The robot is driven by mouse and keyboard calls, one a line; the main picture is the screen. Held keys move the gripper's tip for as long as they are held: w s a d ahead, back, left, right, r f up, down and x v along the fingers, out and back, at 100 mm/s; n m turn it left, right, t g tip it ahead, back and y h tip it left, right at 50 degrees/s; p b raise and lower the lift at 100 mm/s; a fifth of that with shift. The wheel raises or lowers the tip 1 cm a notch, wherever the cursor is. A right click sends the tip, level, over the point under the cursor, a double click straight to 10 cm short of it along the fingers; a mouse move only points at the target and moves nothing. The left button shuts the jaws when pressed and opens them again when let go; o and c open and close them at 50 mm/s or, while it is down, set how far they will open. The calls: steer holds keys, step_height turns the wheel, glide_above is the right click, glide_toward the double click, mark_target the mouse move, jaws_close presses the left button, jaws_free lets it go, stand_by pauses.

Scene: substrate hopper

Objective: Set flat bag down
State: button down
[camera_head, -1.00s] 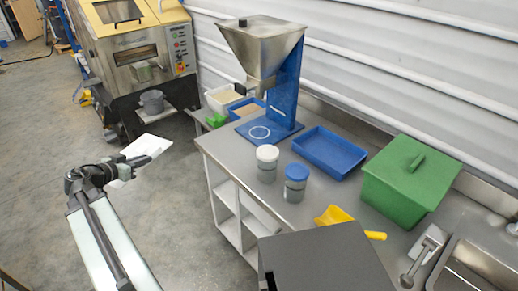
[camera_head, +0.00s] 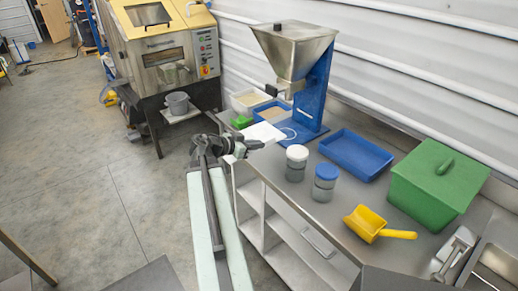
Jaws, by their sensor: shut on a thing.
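A flat white bag (camera_head: 264,133) is at the end of my gripper (camera_head: 248,146), in front of the steel hopper (camera_head: 293,50) on its blue stand (camera_head: 316,90). My gripper is shut on the bag's near side. The bag is over the left end of the steel bench (camera_head: 268,168) and covers part of the blue stand's base. I cannot tell whether the bag touches the surface below it.
Two jars, one white-lidded (camera_head: 297,163) and one blue-lidded (camera_head: 325,182), stand just right of my gripper. A blue tray (camera_head: 356,153), a green lidded box (camera_head: 438,180) and a yellow scoop (camera_head: 374,224) lie farther right.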

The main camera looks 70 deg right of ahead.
steer(key=b, duration=0.3)
glide_above(261, 169)
steer(key=f, duration=0.3)
steer(key=shift+a+f, duration=0.25)
steer(key=shift+f, duration=0.15)
steer(key=shift+d, duration=0.3)
steer(key=shift+a, duration=0.15)
step_height(261, 169, down, 10)
steer(key=b, duration=0.9)
steer(key=shift+b, duration=0.4)
steer(key=shift+r, duration=0.25)
steer(key=shift+f, duration=0.1)
steer(key=c, duration=1.9)
jaws_free()
steer(key=shift+f, duration=0.1)
steer(key=o, duration=0.3)
steer(key=shift+o, duration=0.2)
